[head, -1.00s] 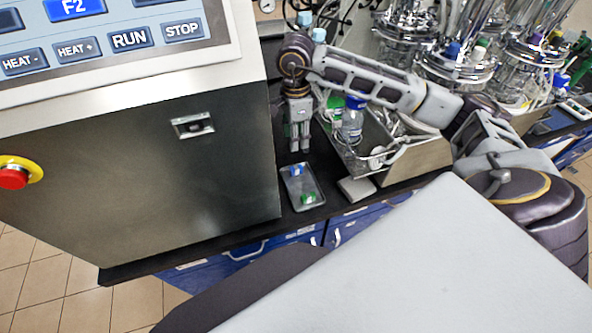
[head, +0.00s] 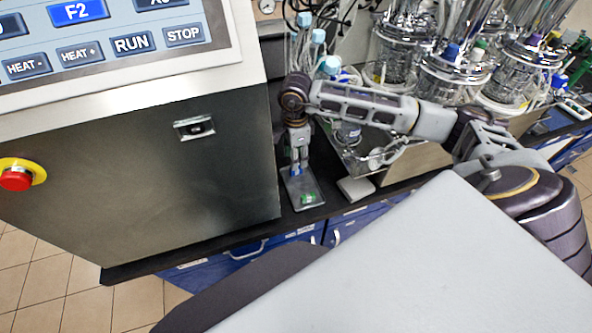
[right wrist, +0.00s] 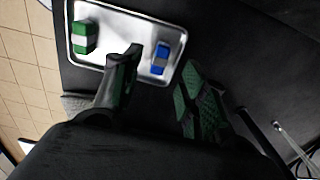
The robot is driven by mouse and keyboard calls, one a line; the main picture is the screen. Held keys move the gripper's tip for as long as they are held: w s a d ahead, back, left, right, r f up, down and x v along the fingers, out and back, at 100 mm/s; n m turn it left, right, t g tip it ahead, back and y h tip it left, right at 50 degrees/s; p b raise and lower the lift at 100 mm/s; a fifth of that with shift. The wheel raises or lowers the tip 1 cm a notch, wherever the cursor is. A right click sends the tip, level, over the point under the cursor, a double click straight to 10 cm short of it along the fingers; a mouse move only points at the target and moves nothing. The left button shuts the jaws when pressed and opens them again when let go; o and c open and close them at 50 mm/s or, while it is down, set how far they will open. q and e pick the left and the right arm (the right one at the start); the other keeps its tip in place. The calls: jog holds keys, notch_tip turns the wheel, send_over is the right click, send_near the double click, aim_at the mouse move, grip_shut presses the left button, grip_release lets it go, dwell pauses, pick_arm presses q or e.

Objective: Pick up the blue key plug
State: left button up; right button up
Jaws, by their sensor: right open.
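The blue key plug (right wrist: 160,58) lies on a small metal tray (right wrist: 147,24), with a pale band across its middle. In the right wrist view it sits between and just beyond the fingertips of my right gripper (right wrist: 160,75), which is open and empty. In the head view my right gripper (head: 299,165) points down over the far end of the tray (head: 315,203), and the blue plug (head: 296,170) shows only partly at the fingertips. A green plug (right wrist: 84,38) lies on the same tray, at its near end in the head view (head: 308,197). My left gripper is not in view.
A large steel control cabinet (head: 150,185) stands close left of my right gripper. A metal bin with a bottle and tubing (head: 405,165) stands to the right. A small grey block (head: 356,188) lies beside the tray. Glass bioreactors (head: 450,75) stand behind.

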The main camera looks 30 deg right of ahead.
jog(key=shift+f+p, duration=0.6)
jog(key=shift+f, duration=2)
grip_shut()
